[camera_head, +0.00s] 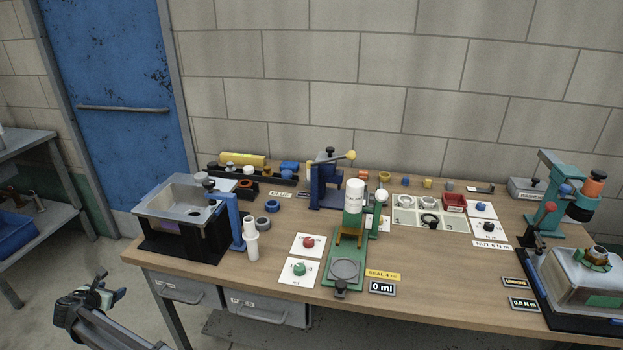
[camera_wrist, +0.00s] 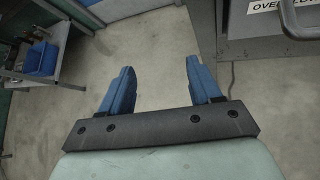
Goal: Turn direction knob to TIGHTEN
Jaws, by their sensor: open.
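Several small knobs on white plates are on the bench; their print is too small to read, so I cannot tell for sure which is the direction knob. A red knob (camera_head: 308,242) and a green knob (camera_head: 299,268) sit on plates at the front middle. My gripper (camera_head: 111,284) is open and empty, off the bench's front left. Its blue fingers are spread over floor in the wrist view (camera_wrist: 160,68).
The bench top (camera_head: 440,290) has clear room at front right. A sink (camera_head: 185,207) stands at the left end, a green press (camera_head: 349,235) in the middle. A teal stand (camera_head: 555,205) and a metal block (camera_head: 585,280) are at right. Drawers (camera_head: 265,307) hang below the front edge.

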